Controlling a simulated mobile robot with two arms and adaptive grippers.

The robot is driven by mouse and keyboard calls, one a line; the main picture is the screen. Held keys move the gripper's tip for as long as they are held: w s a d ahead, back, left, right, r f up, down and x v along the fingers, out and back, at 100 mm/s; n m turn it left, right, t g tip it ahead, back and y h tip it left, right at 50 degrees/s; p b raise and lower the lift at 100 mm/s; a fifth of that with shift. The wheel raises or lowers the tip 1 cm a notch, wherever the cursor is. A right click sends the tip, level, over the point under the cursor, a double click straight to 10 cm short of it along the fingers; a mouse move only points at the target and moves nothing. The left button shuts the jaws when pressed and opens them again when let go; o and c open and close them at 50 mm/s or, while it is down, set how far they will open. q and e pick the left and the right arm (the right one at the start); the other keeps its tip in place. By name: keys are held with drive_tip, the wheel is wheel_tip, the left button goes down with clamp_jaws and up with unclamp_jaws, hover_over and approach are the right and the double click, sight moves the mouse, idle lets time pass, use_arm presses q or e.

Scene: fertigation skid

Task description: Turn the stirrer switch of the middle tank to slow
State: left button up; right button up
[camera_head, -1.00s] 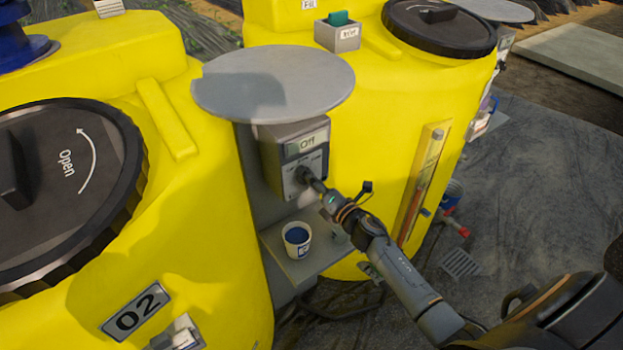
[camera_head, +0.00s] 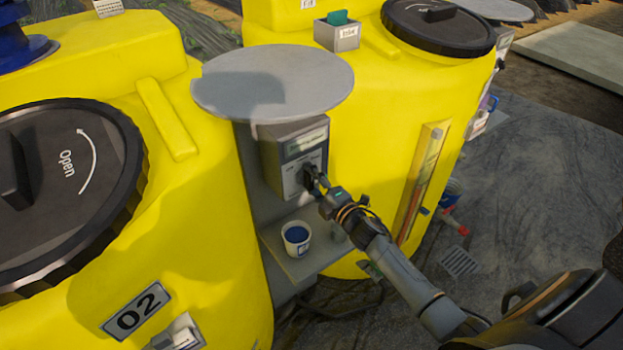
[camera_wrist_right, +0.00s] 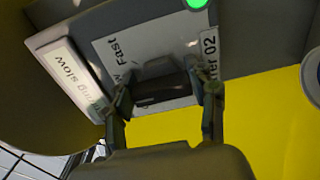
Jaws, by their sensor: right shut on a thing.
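The grey stirrer switch box (camera_head: 293,148) hangs under a round grey cover, beside the yellow tank marked 02. In the right wrist view its dark knob (camera_wrist_right: 160,82) sits between the two fingers of my right gripper (camera_wrist_right: 163,98), which is shut on it. The panel shows "Fast", part of another word and a tag ending "er 02". The display (camera_wrist_right: 76,77) reads partly "...ng slow", and a green lamp (camera_wrist_right: 197,3) is lit. In the head view my right gripper (camera_head: 313,181) reaches the box front and hides the knob. My left gripper is not in view.
The round grey cover (camera_head: 275,84) overhangs the box. A small shelf (camera_head: 285,267) below holds a white cup (camera_head: 296,238) with blue contents. Yellow tanks (camera_head: 205,230) stand close on both sides. The ground at right is mostly clear, with a drain grate (camera_head: 459,262).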

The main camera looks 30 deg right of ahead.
idle(0.3)
drive_tip(key=o, duration=1.2)
drive_tip(key=s, duration=0.4)
drive_tip(key=s+d, duration=0.1)
drive_tip(key=s, duration=0.7)
drive_tip(key=shift+d, duration=0.35)
